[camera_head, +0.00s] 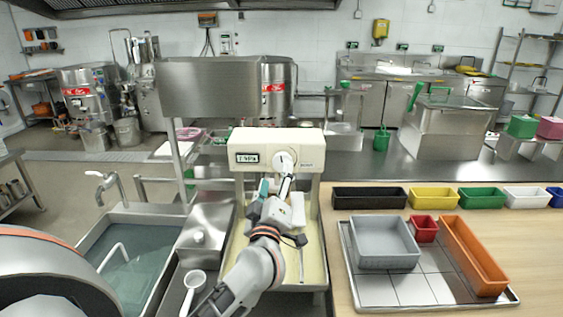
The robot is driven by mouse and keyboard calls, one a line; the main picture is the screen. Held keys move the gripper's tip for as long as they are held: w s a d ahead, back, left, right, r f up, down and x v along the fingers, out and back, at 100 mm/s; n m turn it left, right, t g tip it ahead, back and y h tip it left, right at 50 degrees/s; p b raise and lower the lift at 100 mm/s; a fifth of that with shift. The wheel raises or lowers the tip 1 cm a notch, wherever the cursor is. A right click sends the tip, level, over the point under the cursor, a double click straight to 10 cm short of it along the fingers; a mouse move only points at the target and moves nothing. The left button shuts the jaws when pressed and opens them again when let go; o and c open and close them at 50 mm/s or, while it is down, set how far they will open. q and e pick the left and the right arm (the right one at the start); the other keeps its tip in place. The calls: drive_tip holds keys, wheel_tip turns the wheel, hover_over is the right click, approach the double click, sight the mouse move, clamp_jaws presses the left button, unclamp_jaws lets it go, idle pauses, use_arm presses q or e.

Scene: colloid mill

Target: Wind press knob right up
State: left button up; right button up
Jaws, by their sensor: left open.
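The cream-coloured press (262,142) stands upright at the middle of the counter, with a small dark display at its upper left. Its round white knob (284,160) is on the front, right of the display. My left gripper (286,182) reaches up from below and is open. Its fingertips are just below the knob and overlap its lower edge in the picture; I cannot tell whether they touch it. My gripper and forearm hide much of the lower front of the press. My right gripper is not in view.
To the right, a tiled tray (430,290) holds a grey bin (383,242), a small red bin and an orange bin (473,255). Several coloured bins line the bench behind.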

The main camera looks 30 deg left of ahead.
sight(282, 161)
use_arm(q)
drive_tip(key=w+a+f+n+g+h, duration=0.1)
drive_tip(key=w+a, duration=0.3)
drive_tip(key=w, duration=0.5)
drive_tip(key=shift+f+g, duration=0.25)
drive_tip(key=shift+g, duration=0.35)
drive_tip(key=c, duration=1.1)
